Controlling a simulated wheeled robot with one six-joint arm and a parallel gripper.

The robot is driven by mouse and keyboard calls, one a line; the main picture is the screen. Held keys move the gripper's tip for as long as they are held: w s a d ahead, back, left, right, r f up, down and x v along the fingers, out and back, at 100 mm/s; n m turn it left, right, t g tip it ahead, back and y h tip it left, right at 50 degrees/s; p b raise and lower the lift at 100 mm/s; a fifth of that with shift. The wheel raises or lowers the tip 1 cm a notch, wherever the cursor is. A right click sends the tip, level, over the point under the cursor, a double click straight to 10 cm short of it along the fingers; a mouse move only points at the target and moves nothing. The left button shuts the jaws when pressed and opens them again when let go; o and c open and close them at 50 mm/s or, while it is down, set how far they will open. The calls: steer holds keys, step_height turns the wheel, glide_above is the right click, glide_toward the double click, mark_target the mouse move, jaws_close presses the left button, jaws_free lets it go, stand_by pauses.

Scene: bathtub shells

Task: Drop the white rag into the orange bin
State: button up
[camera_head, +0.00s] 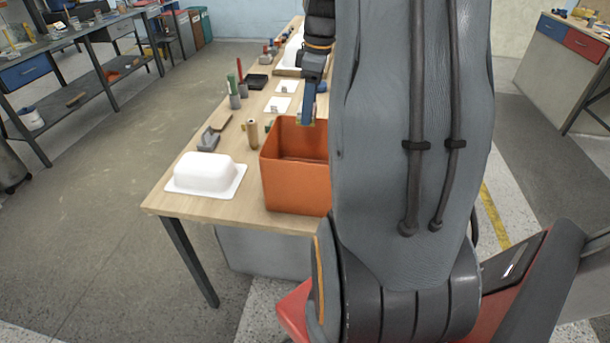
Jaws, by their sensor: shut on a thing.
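The orange bin (292,186) stands open on the wooden table, its right part hidden behind my arm. My gripper (307,117) points down at the bin's far side, above its opening as far as I can tell. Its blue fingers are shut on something. Only a small pale patch shows at the fingertips, which I take for the white rag (303,121); its shape and any other part of it cannot be made out. The bin's visible inside wall is bare, and its floor is mostly hidden.
A white tub shell (206,173) lies left of the bin near the table's (165,201) front corner. A tan cylinder (253,133), a grey tool (208,139) and two white sheets (277,105) lie farther back. Another white shell (293,50) is at the far end.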

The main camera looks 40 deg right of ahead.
steer(key=shift+f, duration=0.2)
steer(key=o, duration=1.1)
steer(key=shift+s+d+r+b, duration=0.1)
steer(key=shift+r+b, duration=0.25)
steer(key=shift+r, duration=0.95)
steer(key=shift+s+d+r+b, duration=0.15)
steer(key=shift+r+b, duration=0.2)
steer(key=shift+r, duration=0.95)
steer(key=shift+s+d+r+b, duration=0.1)
steer(key=shift+r+b, duration=0.25)
steer(key=shift+r, duration=0.95)
